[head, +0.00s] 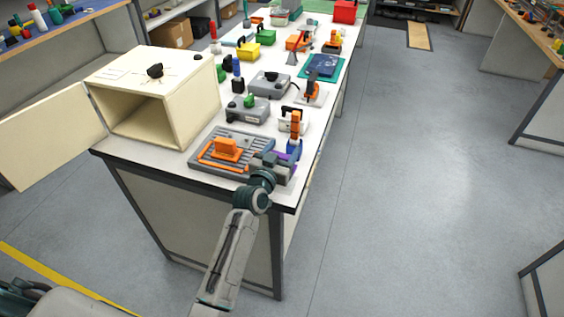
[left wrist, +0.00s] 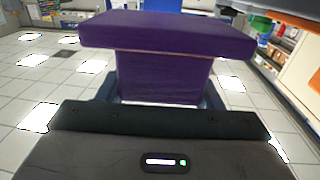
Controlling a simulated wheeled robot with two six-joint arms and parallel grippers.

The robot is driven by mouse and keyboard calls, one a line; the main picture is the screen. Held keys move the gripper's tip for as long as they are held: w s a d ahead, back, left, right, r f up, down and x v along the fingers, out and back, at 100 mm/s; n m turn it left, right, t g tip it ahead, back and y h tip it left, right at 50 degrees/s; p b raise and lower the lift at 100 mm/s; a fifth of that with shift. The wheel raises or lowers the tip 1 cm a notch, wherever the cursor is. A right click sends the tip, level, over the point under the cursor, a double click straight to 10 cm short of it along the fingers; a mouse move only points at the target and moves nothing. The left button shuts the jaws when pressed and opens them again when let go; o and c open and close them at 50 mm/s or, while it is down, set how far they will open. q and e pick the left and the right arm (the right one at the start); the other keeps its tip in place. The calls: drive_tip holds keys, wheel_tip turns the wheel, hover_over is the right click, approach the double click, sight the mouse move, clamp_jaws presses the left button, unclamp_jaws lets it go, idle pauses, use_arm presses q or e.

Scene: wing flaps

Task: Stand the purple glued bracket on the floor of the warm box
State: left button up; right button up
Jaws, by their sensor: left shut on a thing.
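The purple glued bracket (left wrist: 165,38) fills the upper middle of the left wrist view, with a wide flat part above a narrower block. My left gripper (left wrist: 160,95) is shut on the narrower block. In the head view only a little of the purple bracket (head: 291,156) shows past my left gripper (head: 277,161), at the table's near right corner, by the grey slotted tray. I cannot tell its height above the table. The cream warm box (head: 195,103) stands at the table's left with its door (head: 48,133) swung wide open to the left. Its inside looks empty. My right gripper is out of view.
The grey slotted tray (head: 207,158) with an orange block (head: 226,149) lies between the box and my gripper. An orange and blue tool (head: 295,130) stands close behind the gripper. Grey devices (head: 247,109) and coloured parts crowd the table farther back. The floor at right is clear.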

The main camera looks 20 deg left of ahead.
use_arm(q)
wheel_tip(320, 180, down, 4)
drive_tip(key=shift+f+b, duration=0.1)
drive_tip(key=shift+b, duration=0.25)
drive_tip(key=shift+f, duration=0.15)
drive_tip(key=o, duration=1)
